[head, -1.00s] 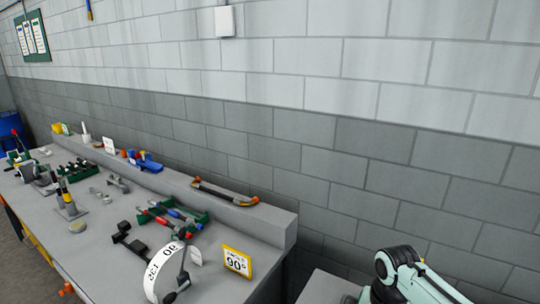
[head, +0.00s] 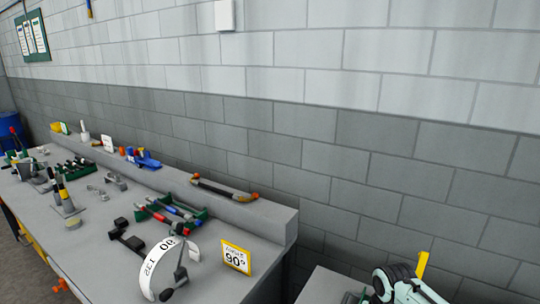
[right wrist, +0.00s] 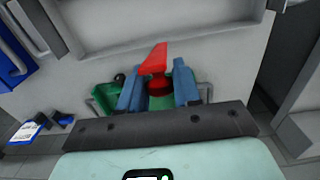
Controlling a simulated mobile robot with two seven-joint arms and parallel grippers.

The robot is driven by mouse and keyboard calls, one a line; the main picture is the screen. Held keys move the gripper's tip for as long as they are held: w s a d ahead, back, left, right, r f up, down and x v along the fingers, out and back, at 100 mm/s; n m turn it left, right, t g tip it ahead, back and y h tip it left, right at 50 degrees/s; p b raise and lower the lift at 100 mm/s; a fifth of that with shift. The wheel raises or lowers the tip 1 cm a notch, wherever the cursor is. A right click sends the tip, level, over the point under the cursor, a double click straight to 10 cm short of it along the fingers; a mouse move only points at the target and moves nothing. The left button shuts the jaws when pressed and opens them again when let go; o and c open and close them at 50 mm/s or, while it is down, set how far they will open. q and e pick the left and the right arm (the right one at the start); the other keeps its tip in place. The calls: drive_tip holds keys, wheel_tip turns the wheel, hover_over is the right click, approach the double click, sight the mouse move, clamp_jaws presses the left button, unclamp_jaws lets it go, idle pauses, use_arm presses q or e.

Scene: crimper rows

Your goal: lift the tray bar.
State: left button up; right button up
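My right gripper (right wrist: 158,88) shows in the right wrist view with two blue-grey fingers a short way apart. A red wedge-shaped thing with a rounded base (right wrist: 158,62) shows between them; I cannot tell whether the fingers touch it. A green tray (right wrist: 105,97) with grey side handles lies behind the fingers and is partly hidden. In the head view a dark bar with orange ends (head: 224,189) lies on the bench's raised ledge. I cannot tell for sure which thing is the tray bar. My right arm shows at lower right; my left gripper is not in view.
The grey bench (head: 105,240) holds a green rack of red- and blue-handled tools (head: 172,212), a white curved scale (head: 160,268) and a yellow-framed 90° sign (head: 236,257). A grey surface (head: 322,286) stands right of the bench. A block wall rises behind.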

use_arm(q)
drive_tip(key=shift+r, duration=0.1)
use_arm(e)
drive_tip(key=shift+w, duration=0.1)
drive_tip(key=shift+w+d+r+p, duration=0.1)
drive_tip(key=shift+w+d+p, duration=0.25)
drive_tip(key=shift+p, duration=0.2)
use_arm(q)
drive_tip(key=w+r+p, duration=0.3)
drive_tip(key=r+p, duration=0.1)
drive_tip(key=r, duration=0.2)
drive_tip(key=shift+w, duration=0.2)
use_arm(e)
drive_tip(key=w+d, duration=0.2)
drive_tip(key=w, duration=0.1)
drive_tip(key=w+d, duration=0.1)
drive_tip(key=w, duration=0.1)
drive_tip(key=shift+w+d+f, duration=0.1)
drive_tip(key=shift+w+f, duration=0.15)
drive_tip(key=shift+f, duration=0.15)
drive_tip(key=o, duration=0.8)
drive_tip(key=shift+s, duration=0.1)
